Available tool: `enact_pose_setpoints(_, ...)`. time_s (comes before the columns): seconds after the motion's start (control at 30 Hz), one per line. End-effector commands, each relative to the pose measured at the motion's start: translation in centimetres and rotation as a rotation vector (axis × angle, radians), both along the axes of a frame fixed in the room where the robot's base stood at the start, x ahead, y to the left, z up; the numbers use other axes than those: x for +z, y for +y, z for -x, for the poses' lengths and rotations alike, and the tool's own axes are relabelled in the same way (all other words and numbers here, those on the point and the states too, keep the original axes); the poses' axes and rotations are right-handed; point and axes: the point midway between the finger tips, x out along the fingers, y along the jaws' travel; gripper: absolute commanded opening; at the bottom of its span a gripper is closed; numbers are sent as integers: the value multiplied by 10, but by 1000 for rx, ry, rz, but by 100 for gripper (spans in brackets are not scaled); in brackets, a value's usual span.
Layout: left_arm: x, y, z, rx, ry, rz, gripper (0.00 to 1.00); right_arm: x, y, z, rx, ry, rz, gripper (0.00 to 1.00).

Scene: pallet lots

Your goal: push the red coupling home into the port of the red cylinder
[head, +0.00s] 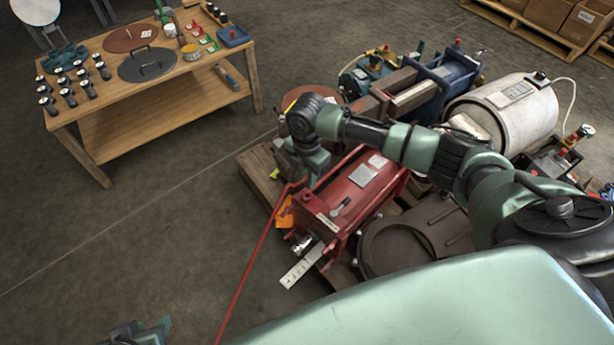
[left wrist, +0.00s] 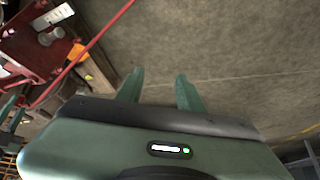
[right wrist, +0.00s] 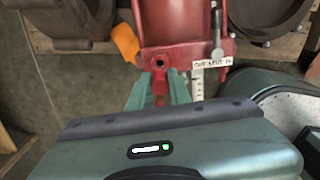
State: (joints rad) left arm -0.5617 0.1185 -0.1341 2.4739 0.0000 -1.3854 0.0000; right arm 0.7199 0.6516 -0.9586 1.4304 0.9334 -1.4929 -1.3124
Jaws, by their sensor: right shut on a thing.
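The red cylinder (head: 335,212) lies in a red frame on the pallet; it also shows in the left wrist view (left wrist: 30,45). In the right wrist view its port (right wrist: 158,65) is a dark round hole in the red end block. My right gripper (right wrist: 162,90) is shut on the red coupling (right wrist: 160,87), just below the port in that picture. The fingers hide much of the coupling, and I cannot tell whether it touches the port. The red hose (head: 254,257) runs down from there. My left gripper (left wrist: 158,88) is open and empty, low over bare floor, away from the cylinder.
An orange tag (right wrist: 125,41) hangs beside the port; a lever (right wrist: 217,40) and a white marked strip (right wrist: 197,82) are on the other side. Other blue and white cylinders (head: 503,110) crowd the pallet behind. A wooden table (head: 165,100) stands at upper left, with clear floor between.

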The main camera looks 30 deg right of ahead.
Motion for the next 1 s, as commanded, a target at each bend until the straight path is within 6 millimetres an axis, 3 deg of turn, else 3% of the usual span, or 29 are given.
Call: enact_pose_setpoints(1.0, 48, -29, -82, -34, -453, 99, 37, -21, 0, 0, 0, 0, 1, 0)
